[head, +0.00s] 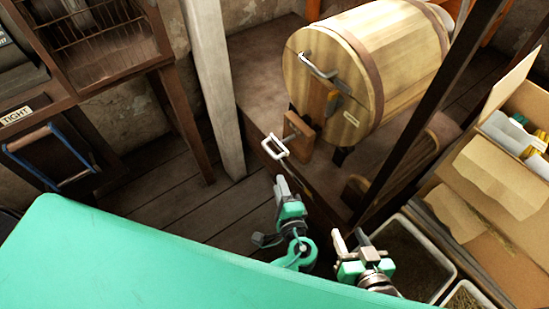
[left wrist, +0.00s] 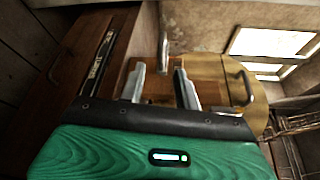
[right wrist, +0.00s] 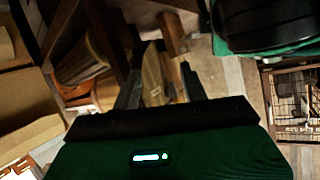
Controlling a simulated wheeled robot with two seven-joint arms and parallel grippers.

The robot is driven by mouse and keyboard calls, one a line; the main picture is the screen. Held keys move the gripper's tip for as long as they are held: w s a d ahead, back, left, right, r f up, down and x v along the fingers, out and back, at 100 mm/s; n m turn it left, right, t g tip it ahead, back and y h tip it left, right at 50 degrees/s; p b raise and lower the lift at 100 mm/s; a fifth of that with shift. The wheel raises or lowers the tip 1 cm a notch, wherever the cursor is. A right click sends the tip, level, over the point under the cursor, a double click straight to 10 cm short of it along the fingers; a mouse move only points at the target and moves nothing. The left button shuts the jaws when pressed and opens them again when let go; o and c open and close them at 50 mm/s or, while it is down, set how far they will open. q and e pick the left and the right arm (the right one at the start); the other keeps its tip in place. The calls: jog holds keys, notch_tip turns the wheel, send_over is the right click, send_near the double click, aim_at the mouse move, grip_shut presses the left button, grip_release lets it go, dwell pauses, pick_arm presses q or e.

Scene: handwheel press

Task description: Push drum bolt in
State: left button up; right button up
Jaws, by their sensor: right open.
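The wooden drum (head: 400,62) lies on its side at the back, with a metal crank on its round end face. Below that face, the drum bolt (head: 276,147) shows a pale loop handle sticking out from a wooden block (head: 299,137). My left gripper (head: 281,184) is just below and in front of the handle, apart from it. In the left wrist view the open fingers (left wrist: 160,84) have the bolt handle (left wrist: 163,52) ahead between them. My right gripper (head: 348,238) is open and empty, lower right; its fingers also show in the right wrist view (right wrist: 160,88).
A dark slanted post (head: 425,110) stands right of the drum. Open cardboard boxes (head: 500,180) and a bin (head: 405,250) are at the right. A pale post (head: 213,85) stands left of the drum. Bare plank floor lies left of my left gripper.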

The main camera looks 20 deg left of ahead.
aim_at(269, 150)
pick_arm(q)
jog(key=x, duration=1.4)
jog(key=shift+r+b, duration=0.15)
jog(key=shift+b, duration=0.2)
pick_arm(e)
jog(key=shift+a+r+t+y, duration=0.4)
jog(key=shift+a+t, duration=0.2)
jog(key=shift+t, duration=0.1)
pick_arm(q)
grip_shut()
pick_arm(e)
jog(key=shift+f, duration=0.1)
